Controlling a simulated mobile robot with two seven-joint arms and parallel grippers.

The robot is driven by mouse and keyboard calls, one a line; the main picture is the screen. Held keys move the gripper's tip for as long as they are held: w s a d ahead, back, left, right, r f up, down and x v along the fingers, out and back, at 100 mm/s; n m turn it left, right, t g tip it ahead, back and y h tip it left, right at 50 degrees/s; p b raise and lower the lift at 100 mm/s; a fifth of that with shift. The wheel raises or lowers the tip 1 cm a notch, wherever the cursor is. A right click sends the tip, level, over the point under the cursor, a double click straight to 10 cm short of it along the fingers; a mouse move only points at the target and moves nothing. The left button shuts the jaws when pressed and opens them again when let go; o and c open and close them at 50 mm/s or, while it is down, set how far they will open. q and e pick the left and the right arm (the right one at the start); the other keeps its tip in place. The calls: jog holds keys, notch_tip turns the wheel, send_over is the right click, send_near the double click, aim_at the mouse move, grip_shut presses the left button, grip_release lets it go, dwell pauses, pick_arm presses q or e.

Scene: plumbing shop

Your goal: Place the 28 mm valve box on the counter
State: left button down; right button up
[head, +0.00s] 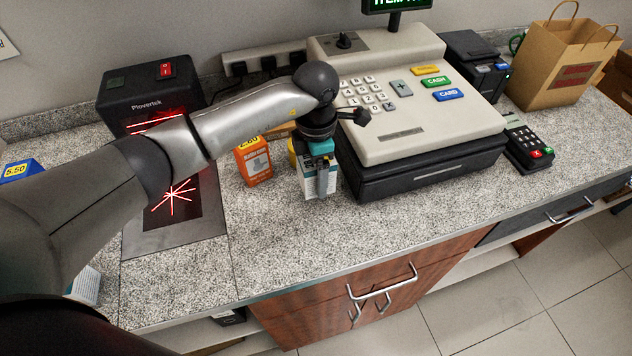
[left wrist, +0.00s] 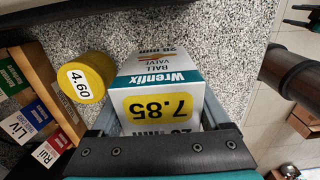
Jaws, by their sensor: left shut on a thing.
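The 28 mm valve box (left wrist: 160,80) is white and teal, marked "Wrenlix", "BALL VALVE 28 mm", with a yellow 7.85 label. In the left wrist view it sits between the fingers of my left gripper (left wrist: 165,125), which is shut on it. In the head view my left gripper (head: 322,172) holds the box (head: 308,182) upright at the counter (head: 270,235), in front of the register's left side. I cannot tell whether the box's base touches the counter. My right gripper is in neither view.
The cash register (head: 405,100) is to the right and the scanner (head: 150,105) to the left. The front counter is clear.

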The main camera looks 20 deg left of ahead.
pick_arm(q)
jog(key=shift+f, duration=1.8)
jog(key=shift+f, duration=0.15)
grip_release()
notch_tip(320, 180, up, 12)
jog(key=shift+r, duration=0.15)
